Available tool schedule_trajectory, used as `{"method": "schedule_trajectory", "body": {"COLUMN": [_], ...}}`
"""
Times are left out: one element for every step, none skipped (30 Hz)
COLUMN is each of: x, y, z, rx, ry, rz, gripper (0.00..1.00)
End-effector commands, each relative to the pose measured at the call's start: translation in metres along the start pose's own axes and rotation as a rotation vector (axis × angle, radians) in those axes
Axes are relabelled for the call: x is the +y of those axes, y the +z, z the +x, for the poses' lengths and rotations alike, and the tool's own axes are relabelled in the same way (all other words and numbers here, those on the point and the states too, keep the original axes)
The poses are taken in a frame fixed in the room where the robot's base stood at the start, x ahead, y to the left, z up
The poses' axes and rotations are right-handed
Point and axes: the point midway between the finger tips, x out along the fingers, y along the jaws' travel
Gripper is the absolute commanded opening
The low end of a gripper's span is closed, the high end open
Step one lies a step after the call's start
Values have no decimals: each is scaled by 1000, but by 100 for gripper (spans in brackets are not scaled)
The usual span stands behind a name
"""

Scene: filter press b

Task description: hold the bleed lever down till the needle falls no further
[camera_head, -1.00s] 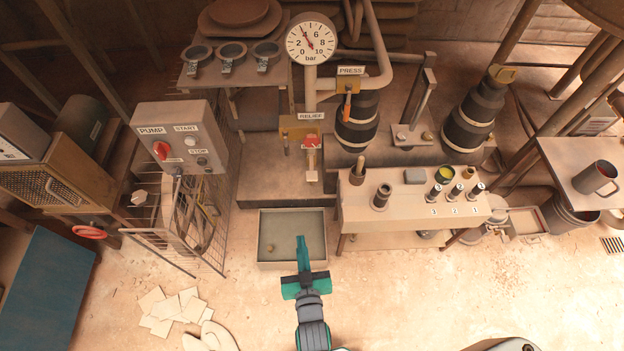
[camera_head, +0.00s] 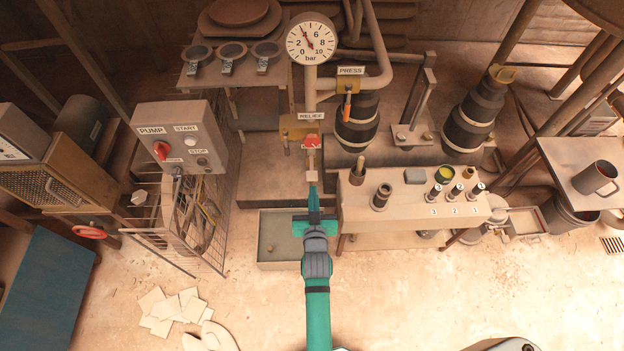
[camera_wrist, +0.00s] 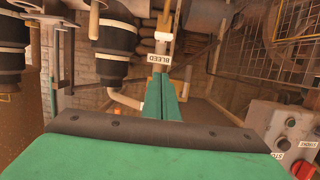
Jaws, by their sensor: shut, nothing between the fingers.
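The pressure gauge (camera_head: 311,42) in the head view has a white dial marked 0 to 10 bar. Its needle points up and left, near 4.
A shallow tray (camera_head: 280,266) lies on the floor under my gripper. The floor in front is mostly clear.

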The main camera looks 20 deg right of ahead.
Motion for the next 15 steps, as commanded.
{"method": "schedule_trajectory", "body": {"x": [0, 0, 0, 0, 0, 0, 0, 0, 0, 0, 0, -1, -1, -1, -1], "y": [0, 0, -1, -1, -1, -1, -2, -1, -2, -1, -2, -1, -1, -2, -2], "z": [3, 5, 9, 13, 17, 23, 28, 33, 41, 46, 51, 58, 64, 69, 76], "rx": [0, 1, 2, 2, 2, 2, 2, 1, 2, 1, 2, 1, 2, 2, 2], "ry": [0, 0, 0, 0, 0, 0, 0, 0, 0, 0, -1, -1, -1, -1, -1], "rz": [0, 0, 0, 0, 0, 0, 1, 1, 1, 1, 0, 0, 0, 0, 0], "gripper": [0, 0, 0, 0, 0, 0, 0, 0, 0, 0, 0, 0, 0, 0, 0]}}
